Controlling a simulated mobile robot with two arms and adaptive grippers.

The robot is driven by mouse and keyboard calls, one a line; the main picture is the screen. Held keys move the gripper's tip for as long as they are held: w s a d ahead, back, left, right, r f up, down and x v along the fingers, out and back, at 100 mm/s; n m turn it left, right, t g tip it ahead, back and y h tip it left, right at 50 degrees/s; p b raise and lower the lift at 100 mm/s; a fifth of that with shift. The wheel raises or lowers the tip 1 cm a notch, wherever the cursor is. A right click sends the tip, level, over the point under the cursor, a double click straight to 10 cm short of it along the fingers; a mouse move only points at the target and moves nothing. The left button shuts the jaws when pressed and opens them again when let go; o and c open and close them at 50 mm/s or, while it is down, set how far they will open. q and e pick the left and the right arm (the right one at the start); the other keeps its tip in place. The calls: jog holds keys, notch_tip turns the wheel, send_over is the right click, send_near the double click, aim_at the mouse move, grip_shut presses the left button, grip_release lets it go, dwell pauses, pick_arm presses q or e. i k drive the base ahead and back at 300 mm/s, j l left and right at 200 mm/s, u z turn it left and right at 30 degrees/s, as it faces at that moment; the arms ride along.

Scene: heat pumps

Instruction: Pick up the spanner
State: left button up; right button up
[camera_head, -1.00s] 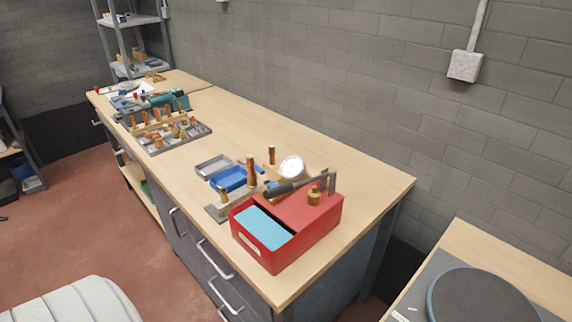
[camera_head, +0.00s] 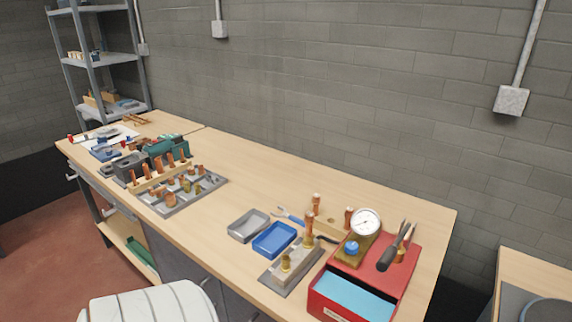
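A small blue and grey tool (camera_head: 290,215), which may be the spanner, lies on the workbench (camera_head: 232,195) behind the blue tray; its shape is too small to be sure. A dark-handled tool with a metal end (camera_head: 394,250) rests on top of the red box (camera_head: 392,280) at the right end of the bench. Neither of my grippers is in view, so nothing is seen held.
A round gauge (camera_head: 365,222) stands at the red box. Fitting racks (camera_head: 183,190) stand farther left. The bench's back strip is mostly clear, along the wall.

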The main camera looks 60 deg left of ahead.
aim_at(285, 214)
jog(key=k+j, duration=0.25)
jog(key=j, duration=0.2)
jog(key=k+j+z, duration=0.1)
jog(key=k+j, duration=0.15)
jog(key=j, duration=0.25)
jog(key=k+j, duration=0.25)
jog(key=j, duration=0.15)
jog(key=k+j, duration=0.25)
jog(key=j, duration=0.2)
jog(key=k+j+z, duration=0.1)
jog(key=k+j, duration=0.15)
jog(key=j, duration=0.2)
